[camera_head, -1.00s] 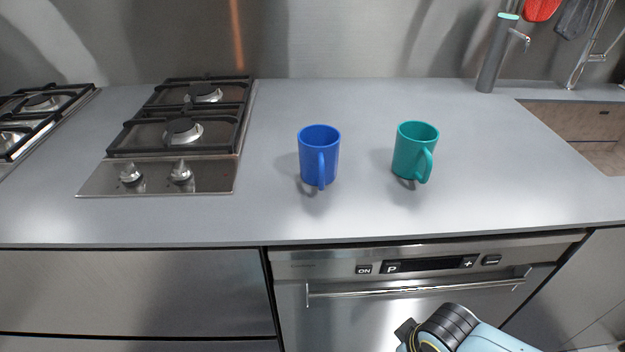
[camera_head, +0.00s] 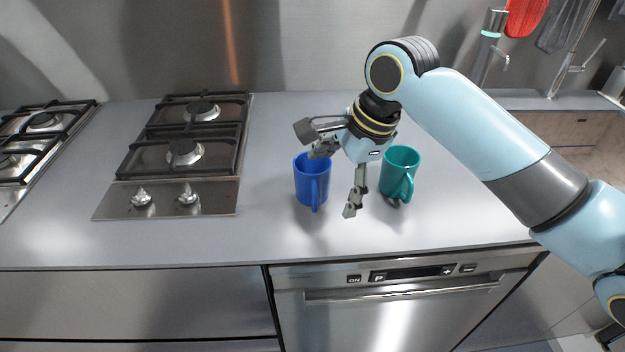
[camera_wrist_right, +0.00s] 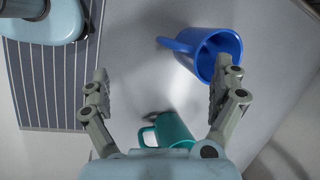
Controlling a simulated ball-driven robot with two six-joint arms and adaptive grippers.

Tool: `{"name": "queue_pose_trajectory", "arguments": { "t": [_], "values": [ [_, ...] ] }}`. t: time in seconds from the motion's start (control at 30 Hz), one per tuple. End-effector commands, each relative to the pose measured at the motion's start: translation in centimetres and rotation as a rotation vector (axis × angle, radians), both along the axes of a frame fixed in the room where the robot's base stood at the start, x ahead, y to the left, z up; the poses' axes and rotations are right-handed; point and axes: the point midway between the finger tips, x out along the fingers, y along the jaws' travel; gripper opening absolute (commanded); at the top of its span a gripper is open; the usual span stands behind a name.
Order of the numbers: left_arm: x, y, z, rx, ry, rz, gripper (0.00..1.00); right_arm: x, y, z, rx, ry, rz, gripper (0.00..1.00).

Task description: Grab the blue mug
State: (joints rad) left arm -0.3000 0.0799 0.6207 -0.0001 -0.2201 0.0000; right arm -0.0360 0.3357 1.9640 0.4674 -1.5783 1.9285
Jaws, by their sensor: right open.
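The blue mug (camera_head: 312,187) stands upright on the grey counter, its handle facing the front edge. My right gripper (camera_head: 336,182) is open above the counter, between the blue mug and a teal mug (camera_head: 401,174). One finger overlaps the blue mug's rim in the head view; I cannot tell if they touch. In the right wrist view the blue mug (camera_wrist_right: 222,52) shows beyond the right-hand finger, its handle pointing left. There my right gripper (camera_wrist_right: 160,97) has nothing between its fingers, and the teal mug (camera_wrist_right: 176,129) is partly hidden behind the gripper's body. My left gripper is not in view.
A gas hob (camera_head: 183,153) with black grates lies left of the mugs, with clear counter (camera_head: 268,170) between. A grey tap (camera_head: 488,45) and a sink are at the right. A striped runner (camera_wrist_right: 52,92) lies at the left of the right wrist view.

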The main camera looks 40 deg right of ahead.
Motion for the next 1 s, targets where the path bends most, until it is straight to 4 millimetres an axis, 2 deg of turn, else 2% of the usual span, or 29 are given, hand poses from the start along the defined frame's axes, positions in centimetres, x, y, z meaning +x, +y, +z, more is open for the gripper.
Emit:
{"name": "queue_pose_trajectory", "arguments": {
  "t": [0.03, 0.1, 0.2, 0.3, 0.4, 0.63, 0.87, 1.0],
  "values": [
    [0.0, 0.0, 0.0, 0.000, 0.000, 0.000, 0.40, 1.5, -0.6, 0.7, 0.053, 0.018, -0.129, 0.96],
    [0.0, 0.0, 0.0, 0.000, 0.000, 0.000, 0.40, 3.2, -1.3, 1.4, 0.133, 0.050, -0.310, 0.96],
    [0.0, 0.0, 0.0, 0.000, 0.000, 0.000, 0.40, 4.9, -1.9, 2.3, 0.221, 0.090, -0.507, 0.96],
    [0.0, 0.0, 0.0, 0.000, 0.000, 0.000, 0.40, 5.8, -2.3, 2.8, 0.273, 0.117, -0.624, 0.96],
    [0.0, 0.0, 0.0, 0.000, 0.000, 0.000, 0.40, 6.4, -2.3, 2.4, 0.296, 0.130, -0.674, 0.96],
    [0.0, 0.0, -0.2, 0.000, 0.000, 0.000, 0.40, 7.6, -1.5, -1.2, 0.298, 0.132, -0.679, 0.96],
    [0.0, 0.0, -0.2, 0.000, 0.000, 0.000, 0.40, 8.3, -1.2, -3.0, 0.296, 0.130, -0.678, 0.96],
    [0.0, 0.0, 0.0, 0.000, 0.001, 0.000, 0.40, 9.2, -1.2, -5.1, 0.297, 0.132, -0.678, 0.96]
  ]
}}
